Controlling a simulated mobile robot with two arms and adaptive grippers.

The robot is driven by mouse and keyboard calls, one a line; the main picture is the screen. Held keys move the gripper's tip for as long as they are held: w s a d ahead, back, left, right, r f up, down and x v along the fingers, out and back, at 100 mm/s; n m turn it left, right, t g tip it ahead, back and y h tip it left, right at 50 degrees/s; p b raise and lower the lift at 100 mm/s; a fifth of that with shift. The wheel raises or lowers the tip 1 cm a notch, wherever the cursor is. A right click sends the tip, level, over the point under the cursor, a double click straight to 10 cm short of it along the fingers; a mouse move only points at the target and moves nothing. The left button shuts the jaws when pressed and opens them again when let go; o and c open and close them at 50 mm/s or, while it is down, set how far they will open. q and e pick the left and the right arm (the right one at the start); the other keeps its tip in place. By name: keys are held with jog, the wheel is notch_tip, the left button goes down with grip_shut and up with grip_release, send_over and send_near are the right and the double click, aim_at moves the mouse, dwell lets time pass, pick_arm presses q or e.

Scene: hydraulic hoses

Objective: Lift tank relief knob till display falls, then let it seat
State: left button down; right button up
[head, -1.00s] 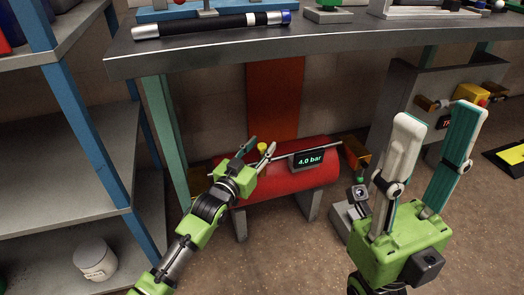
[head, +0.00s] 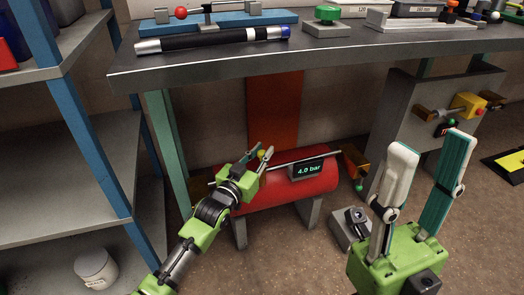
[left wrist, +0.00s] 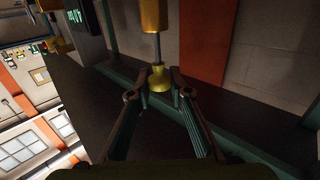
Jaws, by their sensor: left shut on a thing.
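The red tank (head: 285,193) stands on grey legs under the bench. A dark display (head: 308,169) on it reads 4.0 bar. My left gripper (head: 260,153) is at the top of the tank, shut on the yellow relief knob (head: 263,154), which is mostly hidden there. In the left wrist view the knob (left wrist: 160,78) sits between the fingertips, with a thin metal stem running from it to a yellow cylinder (left wrist: 154,15). The display (left wrist: 76,17) is at the top left there, only partly readable. My right gripper (head: 431,147) is open and empty, to the right of the tank.
The bench (head: 330,55) overhangs the tank. A blue-posted shelf (head: 80,120) stands on the left, with a white pot (head: 95,268) low down. A grey cabinet (head: 425,125) with a yellow box and red button stands at right. A grey block (head: 352,228) is on the floor.

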pick_arm(q)
jog(key=shift+r, duration=0.25)
jog(key=c, duration=1.8)
grip_release()
jog(key=shift+c, duration=0.2)
jog(key=v, duration=1.2)
